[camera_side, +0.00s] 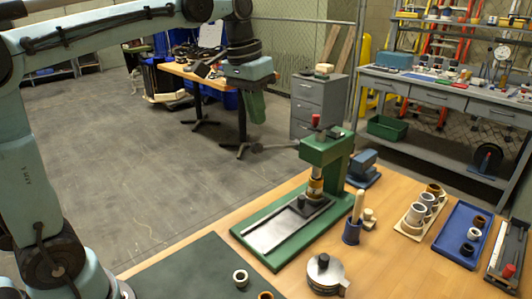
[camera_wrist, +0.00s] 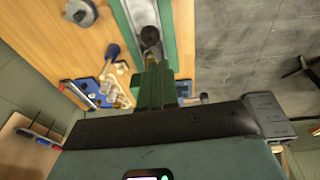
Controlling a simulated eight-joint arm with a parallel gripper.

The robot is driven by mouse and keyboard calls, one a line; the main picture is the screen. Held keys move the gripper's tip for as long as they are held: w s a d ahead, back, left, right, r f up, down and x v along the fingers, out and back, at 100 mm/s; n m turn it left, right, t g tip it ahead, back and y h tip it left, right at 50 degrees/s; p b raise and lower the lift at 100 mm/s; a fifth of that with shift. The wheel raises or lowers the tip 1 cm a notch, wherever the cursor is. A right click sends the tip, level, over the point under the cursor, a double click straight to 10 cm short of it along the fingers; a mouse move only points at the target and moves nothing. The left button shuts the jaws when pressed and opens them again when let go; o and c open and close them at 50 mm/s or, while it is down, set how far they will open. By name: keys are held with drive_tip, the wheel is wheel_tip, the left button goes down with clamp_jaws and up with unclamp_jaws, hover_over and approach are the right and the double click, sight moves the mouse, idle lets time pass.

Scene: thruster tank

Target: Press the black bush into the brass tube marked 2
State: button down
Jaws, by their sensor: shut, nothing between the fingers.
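My gripper (camera_side: 257,108) hangs high beyond the press in the side view, its green fingers shut and empty. The fingers also show in the wrist view (camera_wrist: 156,75), pointing towards the press bed. The green press (camera_side: 325,150) has a brass-coloured cylinder (camera_side: 315,186) under its head and a dark round piece (camera_side: 301,203) on its bed. A black bush (camera_side: 466,250) lies in the blue tray (camera_side: 449,240), beside a brown and a pale one. Several tubes (camera_side: 415,215) stand in a pale rack; most look grey, one brown (camera_side: 433,189). No number is readable, so I cannot tell which is marked 2.
A blue cup with a wooden-handled tool (camera_side: 352,232) stands right of the press. A round silver-and-black object (camera_side: 325,272) is near the front edge. A pale ring (camera_side: 240,278) and an orange ring (camera_side: 265,295) lie on the dark mat (camera_side: 190,275). The mat is otherwise mostly clear.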

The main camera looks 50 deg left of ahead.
drive_tip(key=shift+s+d+f, duration=0.2)
drive_tip(key=shift+s+f, duration=0.05)
drive_tip(key=shift+f, duration=0.55)
drive_tip(key=shift+s+d+f, duration=0.15)
drive_tip(key=shift+s+f, duration=0.1)
drive_tip(key=shift+f, duration=0.55)
drive_tip(key=shift+s+d+f+t, duration=0.1)
drive_tip(key=shift+s+f+t, duration=0.1)
drive_tip(key=shift+f, duration=0.25)
drive_tip(key=shift+s+f+t, duration=0.1)
drive_tip(key=shift+s+f, duration=0.05)
drive_tip(key=shift+f, duration=0.25)
